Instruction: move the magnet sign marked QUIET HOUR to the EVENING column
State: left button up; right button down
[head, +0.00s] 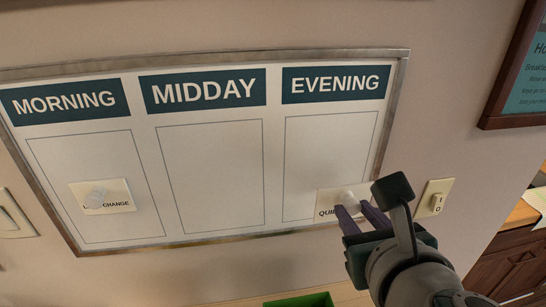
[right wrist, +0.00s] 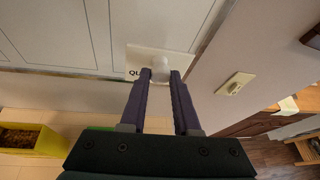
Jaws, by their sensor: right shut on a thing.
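The QUIET HOUR magnet sign (head: 325,201) is a white card with a pale round knob (head: 347,198). It is at the lower right of the EVENING column (head: 328,150), against or very near the board; I cannot tell whether it touches. My right gripper (head: 354,207) is shut on the sign's knob and hides part of its lettering. In the right wrist view the sign (right wrist: 183,60) shows with the two purple fingers at either side of its knob. My left gripper is not in view.
Another magnet sign (head: 118,203), its text ending in CHANGE, is low in the MORNING column (head: 80,155). The MIDDAY column (head: 210,170) is bare. A light switch (head: 435,198) is on the wall right of the board. A green container (head: 300,299) and a yellow bin (right wrist: 40,142) stand below.

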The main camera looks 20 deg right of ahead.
aim_at(345, 197)
jog(key=shift+w+d, duration=0.1)
jog(key=shift+w, duration=0.1)
jog(key=w, duration=0.2)
jog(key=w+b, duration=0.1)
jog(key=shift+w+d, duration=0.45)
jog(key=shift+w, duration=0.7)
jog(key=shift+w+d, duration=0.1)
jog(key=shift+w, duration=0.1)
dwell(0.3)
